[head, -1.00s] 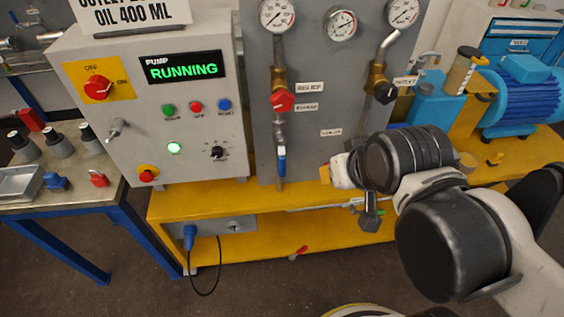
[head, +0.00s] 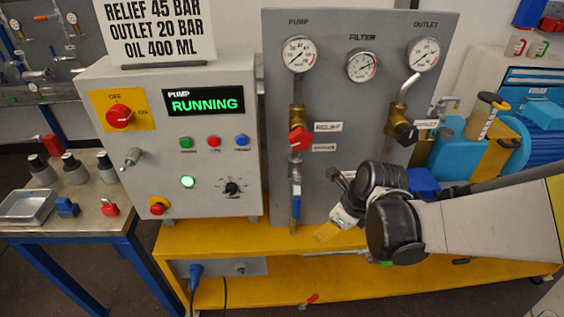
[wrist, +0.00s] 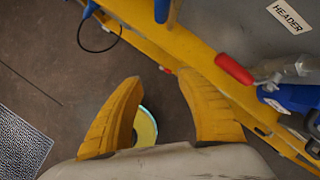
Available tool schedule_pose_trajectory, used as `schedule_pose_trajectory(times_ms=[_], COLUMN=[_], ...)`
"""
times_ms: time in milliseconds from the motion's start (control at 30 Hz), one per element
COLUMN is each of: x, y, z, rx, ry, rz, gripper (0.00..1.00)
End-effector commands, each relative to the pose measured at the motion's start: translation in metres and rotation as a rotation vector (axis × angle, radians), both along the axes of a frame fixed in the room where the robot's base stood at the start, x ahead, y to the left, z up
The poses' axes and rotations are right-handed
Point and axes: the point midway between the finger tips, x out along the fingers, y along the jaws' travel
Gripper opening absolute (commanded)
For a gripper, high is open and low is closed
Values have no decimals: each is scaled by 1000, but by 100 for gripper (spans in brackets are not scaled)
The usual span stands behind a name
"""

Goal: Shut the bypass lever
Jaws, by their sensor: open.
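A blue lever (head: 296,206) hangs straight down, in line with the vertical pipe under the red relief knob (head: 300,138), on the grey gauge panel. The small label (head: 323,147) above it appears to read bypass. A blue end, probably this lever, shows at the top of the wrist view (wrist: 162,9). My gripper (head: 327,232) is to the right of the lever and slightly lower, apart from it. In the wrist view its two yellow fingers (wrist: 161,77) are spread and empty, above floor and bench edge.
A red-handled valve (wrist: 235,69) lies right of my fingers, near the HEADER label (wrist: 290,15). A small red lever (head: 312,299) is low on the yellow bench (head: 215,238). The pump control box (head: 175,140) stands left, its display reading RUNNING.

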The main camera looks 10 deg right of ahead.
Motion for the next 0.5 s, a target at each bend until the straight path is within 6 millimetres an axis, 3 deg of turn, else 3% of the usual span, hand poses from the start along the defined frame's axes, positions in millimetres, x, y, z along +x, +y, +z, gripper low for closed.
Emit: schedule_pose_trajectory(times_ms=[100, 267, 500], x=[4, 11, 50], y=[0, 4, 26], z=[-15, -20, -22], rx=[70, 95, 93], ry=[42, 60, 59], rz=[-145, -198, -194], gripper=[45, 45, 45])
